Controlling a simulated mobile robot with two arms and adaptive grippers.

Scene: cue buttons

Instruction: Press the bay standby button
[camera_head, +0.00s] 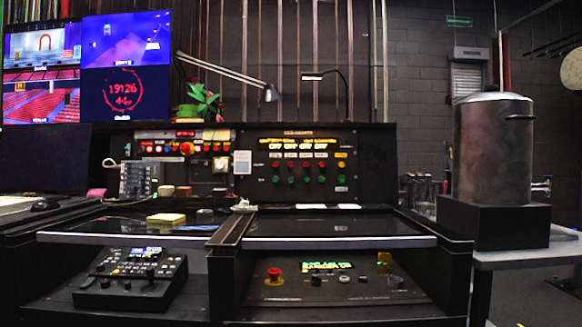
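An upright black console panel (372,150) with an amber text display (300,143) stands at the middle back of the desk. Under the display are a row of red buttons (306,166) and a row of green buttons (306,180). A yellow button (341,164) sits to their right. A lower sloped panel (345,300) carries a red mushroom button (275,272), a small green display (327,265) and several black knobs. The labels are too small to read, so I cannot tell which button is bay standby. Neither of my grippers is in view.
A panel of lit buttons (186,148) stands left of the console. A black control box (130,278) with a joystick fills the lower left shelf. A large metal pot (492,150) stands on a black block at the right. Desk ledges (340,243) jut out above the lower panels.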

